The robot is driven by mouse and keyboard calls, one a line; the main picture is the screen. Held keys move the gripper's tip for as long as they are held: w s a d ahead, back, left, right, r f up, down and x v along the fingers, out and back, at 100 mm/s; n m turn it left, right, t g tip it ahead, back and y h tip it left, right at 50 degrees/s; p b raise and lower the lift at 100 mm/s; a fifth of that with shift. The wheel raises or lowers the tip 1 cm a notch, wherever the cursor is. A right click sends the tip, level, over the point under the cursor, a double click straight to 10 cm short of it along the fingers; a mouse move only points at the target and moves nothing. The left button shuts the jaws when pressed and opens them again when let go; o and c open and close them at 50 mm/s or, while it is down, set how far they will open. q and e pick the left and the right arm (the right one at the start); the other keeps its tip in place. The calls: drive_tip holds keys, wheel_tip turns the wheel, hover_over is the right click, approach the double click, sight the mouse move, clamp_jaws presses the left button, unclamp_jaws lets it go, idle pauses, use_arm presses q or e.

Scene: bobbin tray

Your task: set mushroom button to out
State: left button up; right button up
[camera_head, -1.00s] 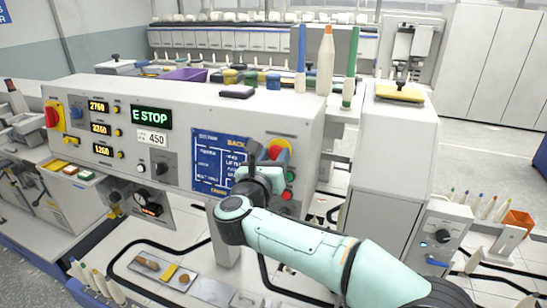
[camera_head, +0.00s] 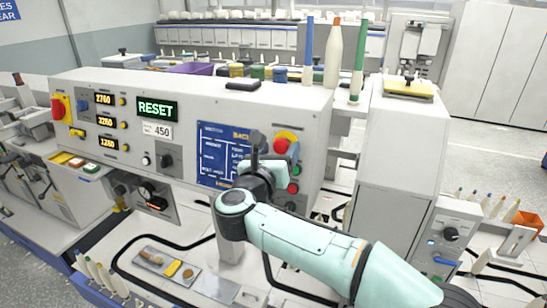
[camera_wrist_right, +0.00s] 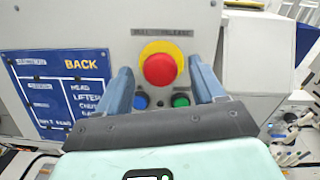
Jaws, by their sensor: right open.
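The red mushroom button (camera_head: 281,146) sits on a yellow ring at the right end of the grey machine panel. In the right wrist view the button (camera_wrist_right: 160,69) shows whole, under a label that seems to read "PULL RELEASE". My right gripper (camera_head: 264,152) is open in front of it, one finger to each side in the wrist view; nothing is gripped. I cannot tell the exact gap to the button. The panel display (camera_head: 157,109) reads RESET. My left gripper is not in view.
Blue and green buttons (camera_wrist_right: 180,100) lie just below the mushroom button. A blue chart (camera_head: 222,150) is left of it. A black object (camera_head: 243,86) lies on the panel top, and tall cones (camera_head: 333,55) stand behind. A grey cabinet (camera_head: 400,140) stands to the right.

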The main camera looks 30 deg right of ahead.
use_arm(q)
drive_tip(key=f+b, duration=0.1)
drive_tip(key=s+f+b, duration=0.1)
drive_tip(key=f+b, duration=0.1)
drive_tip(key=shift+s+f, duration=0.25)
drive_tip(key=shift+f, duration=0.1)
use_arm(e)
drive_tip(key=v, duration=1.3)
drive_tip(key=shift+s, duration=0.25)
drive_tip(key=shift+w+a, duration=0.1)
drive_tip(key=shift+a, duration=0.05)
